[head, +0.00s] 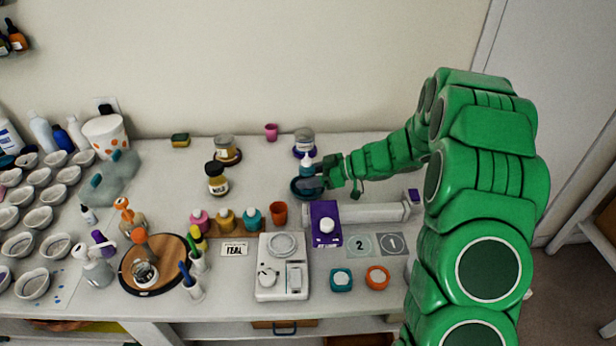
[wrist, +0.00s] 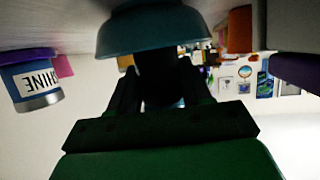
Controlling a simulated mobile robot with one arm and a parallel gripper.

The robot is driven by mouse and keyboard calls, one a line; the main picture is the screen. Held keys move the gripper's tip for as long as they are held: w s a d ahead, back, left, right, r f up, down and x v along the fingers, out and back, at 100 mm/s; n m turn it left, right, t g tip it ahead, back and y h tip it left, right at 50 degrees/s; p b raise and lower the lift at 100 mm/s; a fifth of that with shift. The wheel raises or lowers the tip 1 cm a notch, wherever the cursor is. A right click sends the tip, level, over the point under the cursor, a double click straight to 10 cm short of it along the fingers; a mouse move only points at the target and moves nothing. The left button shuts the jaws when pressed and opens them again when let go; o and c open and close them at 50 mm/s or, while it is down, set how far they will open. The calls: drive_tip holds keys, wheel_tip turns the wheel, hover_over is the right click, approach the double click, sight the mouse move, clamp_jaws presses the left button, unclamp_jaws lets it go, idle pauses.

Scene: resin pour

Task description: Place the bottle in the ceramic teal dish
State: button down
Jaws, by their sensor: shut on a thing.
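The bottle (head: 306,166), small and blue with a pale top, stands upright at the ceramic teal dish (head: 302,194) in the head view. My gripper (head: 319,174) reaches in from the right and is shut on the bottle. In the upside-down wrist view, the dish (wrist: 150,35) is at the top. The bottle (wrist: 160,75) shows as a dark shape between the fingers, with its lower end hidden by the dish's rim. I cannot tell whether its base touches the dish's bottom.
A jar on a purple base (head: 304,143) stands just behind the dish. An orange cup (head: 279,213), a purple box (head: 326,224) and a white scale (head: 282,267) are in front. An amber jar (head: 216,180) stands left, with free table between.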

drive_tip(key=shift+f, duration=0.15)
drive_tip(key=shift+c, duration=2.2)
unclamp_jaws()
drive_tip(key=shift+r, duration=0.2)
drive_tip(key=v, duration=1.2)
